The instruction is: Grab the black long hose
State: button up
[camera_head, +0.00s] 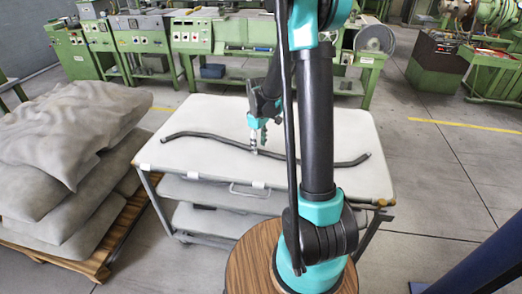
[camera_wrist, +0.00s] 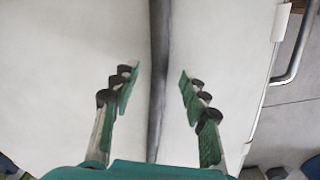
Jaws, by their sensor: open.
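The black long hose (camera_head: 216,139) lies in a wavy line across the white top of a cart (camera_head: 190,115). My gripper (camera_head: 258,143) is over the middle of the hose, pointing down. In the wrist view the hose (camera_wrist: 158,70) runs from the top edge down between the two open fingers of my gripper (camera_wrist: 157,88). The fingers stand apart on both sides of it, with white surface showing between each finger and the hose. Whether the fingertips touch the cart top cannot be told. My arm hides a part of the hose right of the gripper in the head view.
Grey sacks (camera_head: 60,135) are piled on a wooden pallet (camera_head: 112,235) left of the cart. Green machines (camera_head: 200,38) line the back. The cart has lower shelves and a metal handle (camera_head: 250,190) at its near side. Open floor (camera_head: 450,170) lies to the right.

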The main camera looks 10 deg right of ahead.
jog(key=shift+f, duration=0.85)
grip_shut()
